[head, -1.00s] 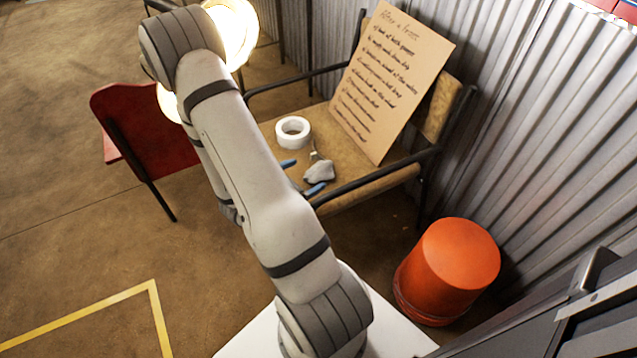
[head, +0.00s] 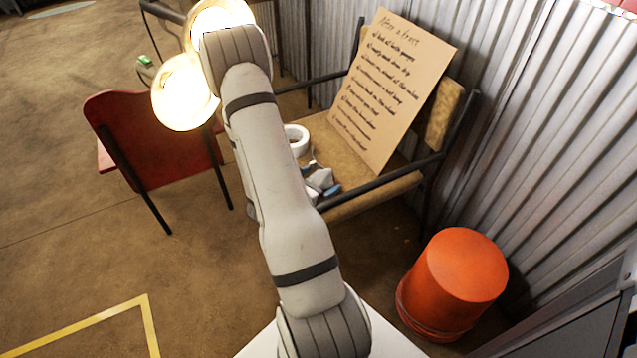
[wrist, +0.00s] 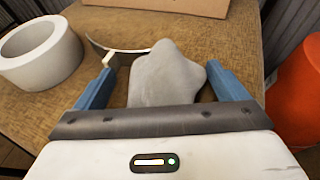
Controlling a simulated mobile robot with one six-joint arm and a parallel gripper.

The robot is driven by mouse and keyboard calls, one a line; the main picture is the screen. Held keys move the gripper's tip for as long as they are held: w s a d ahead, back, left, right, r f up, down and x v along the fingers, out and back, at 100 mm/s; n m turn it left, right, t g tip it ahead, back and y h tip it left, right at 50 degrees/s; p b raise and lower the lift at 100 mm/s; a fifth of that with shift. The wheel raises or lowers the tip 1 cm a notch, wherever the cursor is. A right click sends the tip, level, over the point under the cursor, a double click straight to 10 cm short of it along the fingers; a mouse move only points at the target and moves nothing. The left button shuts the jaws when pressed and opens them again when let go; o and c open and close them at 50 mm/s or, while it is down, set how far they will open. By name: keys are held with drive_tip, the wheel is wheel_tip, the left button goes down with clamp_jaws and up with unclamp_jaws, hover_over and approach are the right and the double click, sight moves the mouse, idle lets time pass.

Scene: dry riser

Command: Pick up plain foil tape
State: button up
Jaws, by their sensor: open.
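A thick pale white roll of tape (wrist: 42,52) lies flat on the brown seat at the left of the wrist view. In the head view the roll (head: 298,138) is partly hidden behind my arm. My gripper (wrist: 162,78) is open, with its blue fingers apart, and sits to the right of the roll, not around it. A grey, lobed lump (wrist: 165,62) shows between the fingers. I cannot tell whether the fingers touch it. In the head view the same lump (head: 321,178) lies near the seat's front edge.
A thin curved strip (wrist: 118,50) lies behind the left finger. A handwritten cardboard sign (head: 385,90) leans on the bench (head: 375,190). An orange bucket (head: 455,280) stands at right, before a corrugated wall (head: 540,130). A red chair (head: 150,140) stands at left.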

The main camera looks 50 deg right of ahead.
drive_tip(key=shift+c, duration=0.3)
drive_tip(key=c, duration=1)
